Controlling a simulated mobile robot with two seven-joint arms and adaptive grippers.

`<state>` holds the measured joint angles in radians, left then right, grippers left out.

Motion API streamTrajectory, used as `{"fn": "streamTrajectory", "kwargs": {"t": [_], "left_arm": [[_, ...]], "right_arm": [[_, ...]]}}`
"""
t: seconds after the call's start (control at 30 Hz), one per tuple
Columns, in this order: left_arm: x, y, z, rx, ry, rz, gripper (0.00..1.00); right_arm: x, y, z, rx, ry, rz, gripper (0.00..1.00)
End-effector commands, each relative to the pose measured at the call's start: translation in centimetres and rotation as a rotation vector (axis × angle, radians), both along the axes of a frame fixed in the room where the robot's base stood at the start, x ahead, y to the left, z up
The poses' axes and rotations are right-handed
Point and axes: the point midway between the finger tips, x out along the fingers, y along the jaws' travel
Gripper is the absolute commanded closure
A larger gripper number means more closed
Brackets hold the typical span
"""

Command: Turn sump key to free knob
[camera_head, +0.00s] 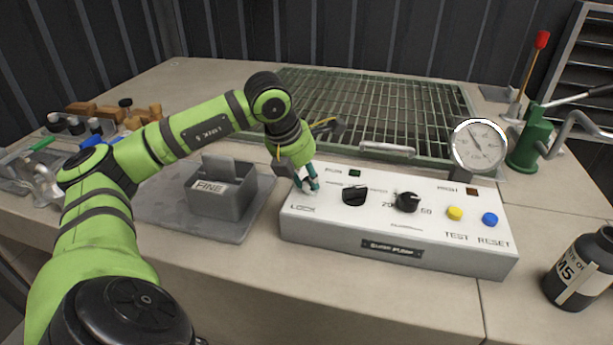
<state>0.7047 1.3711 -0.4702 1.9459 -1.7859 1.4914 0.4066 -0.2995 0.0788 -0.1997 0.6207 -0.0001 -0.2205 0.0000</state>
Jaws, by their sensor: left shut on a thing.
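The white sump pump control box (340,230) sits on the bench right of centre. At its left end, by the word LOCK, my left gripper (308,184) points down and is shut on the sump key, which is mostly hidden between the fingers. To the right of it is a black knob (354,195), then a round black dial knob (406,202) marked 20 to 60. A yellow TEST button (455,213) and a blue RESET button (490,219) are at the right end. My right gripper is not in view.
A grey bin labelled FINE (222,196) stands left of the box. Behind are a green grating (375,110), a pressure gauge (479,145) and a green hand pump (527,145). A dark bottle (580,270) stands at the right. Bench in front of the box is clear.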

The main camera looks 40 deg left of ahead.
Motion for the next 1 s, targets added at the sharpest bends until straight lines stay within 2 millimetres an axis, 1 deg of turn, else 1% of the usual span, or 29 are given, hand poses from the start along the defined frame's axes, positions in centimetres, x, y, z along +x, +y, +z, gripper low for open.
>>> {"fn": "streamTrajectory", "kwargs": {"t": [0.2,0.5,0.7,1.0], "left_arm": [[-0.08,-0.28,-0.03,-0.001,0.001,0.199,1.0],[-0.17,-0.39,0.01,-0.002,0.002,0.424,1.0],[-0.21,-0.42,-0.02,-0.003,0.003,0.517,1.0],[-0.24,-0.4,-0.04,-0.001,0.002,0.573,1.0]], "right_arm": [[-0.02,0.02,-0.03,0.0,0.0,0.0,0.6],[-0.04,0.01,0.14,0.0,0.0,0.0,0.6],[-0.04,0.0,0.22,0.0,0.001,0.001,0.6],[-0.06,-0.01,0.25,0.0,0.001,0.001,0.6]]}}
